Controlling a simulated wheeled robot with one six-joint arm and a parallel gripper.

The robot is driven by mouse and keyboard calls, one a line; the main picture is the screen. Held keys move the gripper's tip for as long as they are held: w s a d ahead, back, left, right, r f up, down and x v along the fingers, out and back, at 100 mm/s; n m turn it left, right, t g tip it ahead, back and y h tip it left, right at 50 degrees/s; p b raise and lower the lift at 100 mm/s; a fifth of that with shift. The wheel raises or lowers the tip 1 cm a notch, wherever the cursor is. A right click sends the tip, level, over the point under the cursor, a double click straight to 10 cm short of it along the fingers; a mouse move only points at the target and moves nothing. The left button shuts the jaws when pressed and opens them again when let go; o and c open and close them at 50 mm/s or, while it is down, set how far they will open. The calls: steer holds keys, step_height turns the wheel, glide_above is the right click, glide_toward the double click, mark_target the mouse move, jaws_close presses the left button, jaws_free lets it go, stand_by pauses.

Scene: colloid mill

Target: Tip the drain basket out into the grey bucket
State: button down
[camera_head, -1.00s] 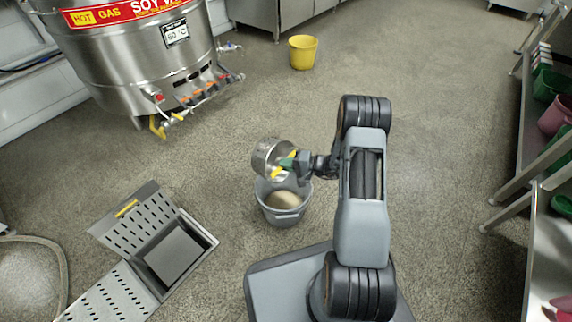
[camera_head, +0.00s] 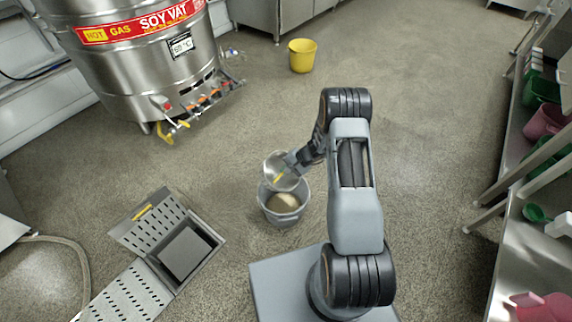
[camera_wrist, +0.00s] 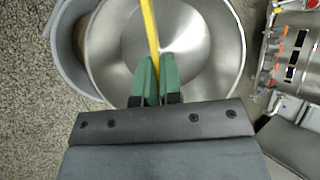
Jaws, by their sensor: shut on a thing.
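The drain basket (camera_head: 275,173) is a round steel pan with a yellow bar handle. It hangs over the back rim of the grey bucket (camera_head: 283,217), with its round face turned toward the head camera. My gripper (camera_head: 289,164) is shut on the yellow handle, which shows between its green fingertips (camera_wrist: 157,78) in the wrist view. There the basket's inside (camera_wrist: 200,45) looks bare and shiny. The bucket stands upright on the floor and holds pale beige matter. Its rim (camera_wrist: 65,40) shows behind the basket at the left of the wrist view.
An open floor drain (camera_head: 187,250) with perforated covers (camera_head: 150,222) lies left of the bucket. The steel soy vat (camera_head: 140,60) stands at the back left, a yellow bucket (camera_head: 302,55) at the back. Shelving (camera_head: 510,250) lines the right. The middle floor is clear.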

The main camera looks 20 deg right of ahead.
step_height(320, 180, up, 2)
steer(key=g+h+p, duration=0.1)
steer(key=p, duration=0.1)
steer(key=g+p, duration=0.1)
steer(key=p, duration=0.2)
steer(key=g+h+p, duration=0.1)
steer(key=p, duration=0.1)
steer(key=shift+w+r+m+h, duration=0.1)
steer(key=shift+r+m+h, duration=0.2)
steer(key=shift+m, duration=0.1)
steer(key=shift+g+h+p, duration=0.4)
steer(key=shift+g+h, duration=0.2)
steer(key=shift+g, duration=0.3)
steer(key=shift+r+m, duration=0.1)
steer(key=shift+m, duration=0.2)
steer(key=shift+r, duration=0.1)
